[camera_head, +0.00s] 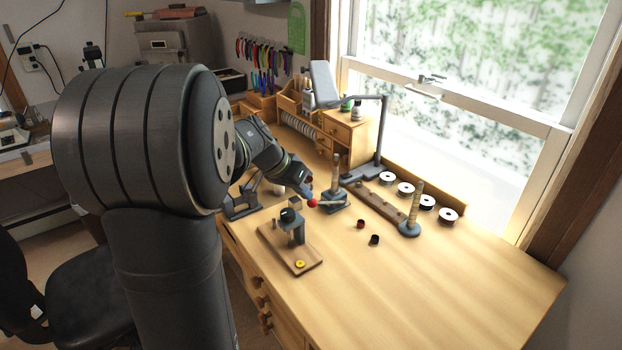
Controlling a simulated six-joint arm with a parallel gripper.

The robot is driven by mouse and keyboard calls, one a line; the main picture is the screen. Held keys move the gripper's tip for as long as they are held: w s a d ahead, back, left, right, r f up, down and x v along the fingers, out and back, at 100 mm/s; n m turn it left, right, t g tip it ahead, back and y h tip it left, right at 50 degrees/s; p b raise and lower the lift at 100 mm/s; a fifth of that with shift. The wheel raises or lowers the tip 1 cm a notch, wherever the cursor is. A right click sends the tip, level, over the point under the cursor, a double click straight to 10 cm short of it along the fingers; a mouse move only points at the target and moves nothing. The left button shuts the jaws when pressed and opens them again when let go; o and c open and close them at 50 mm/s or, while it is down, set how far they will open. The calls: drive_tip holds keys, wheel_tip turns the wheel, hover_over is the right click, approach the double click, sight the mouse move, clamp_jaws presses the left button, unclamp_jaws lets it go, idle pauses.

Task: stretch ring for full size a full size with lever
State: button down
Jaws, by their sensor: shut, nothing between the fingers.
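A lever with a red ball knob (312,203) reaches left from a small grey-blue base that carries an upright tapered post (336,170); it looks like the ring stretcher. My gripper (307,191) is shut and empty, just above and left of the red knob; I cannot tell whether it touches it. A small yellow round piece (300,264) lies on the front of a wooden board (275,248) that bears a dark metal device (296,228). I cannot make out a ring on the post.
A second tapered post (416,205) on a round base stands to the right. Two small dark pieces, one reddish (361,224) and one black (375,239), lie mid-bench. Several spools (448,216) line the back. A lamp (382,130) stands behind. The bench's right front is clear.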

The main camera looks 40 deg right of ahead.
drive_tip(key=shift+a+f, duration=0.4)
drive_tip(key=shift+f, duration=0.35)
drive_tip(key=shift+a+f, duration=0.35)
drive_tip(key=shift+f, duration=0.35)
drive_tip(key=w+a+r, duration=0.2)
drive_tip(key=a+r, duration=0.4)
drive_tip(key=a, duration=0.4)
drive_tip(key=s+d+r+m+t+y, duration=0.1)
drive_tip(key=s+d+r+m+y, duration=0.1)
drive_tip(key=d+r, duration=0.3)
drive_tip(key=s+d+r+m+y, duration=0.2)
drive_tip(key=d+r+y, duration=0.15)
drive_tip(key=d, duration=0.35)
approach(329, 202)
drive_tip(key=shift+h, duration=0.45)
drive_tip(key=a+f, duration=0.4)
drive_tip(key=shift+a+f, duration=0.35)
drive_tip(key=shift+a, duration=0.05)
drive_tip(key=shift+w+a+f, duration=0.1)
drive_tip(key=shift+f, duration=0.45)
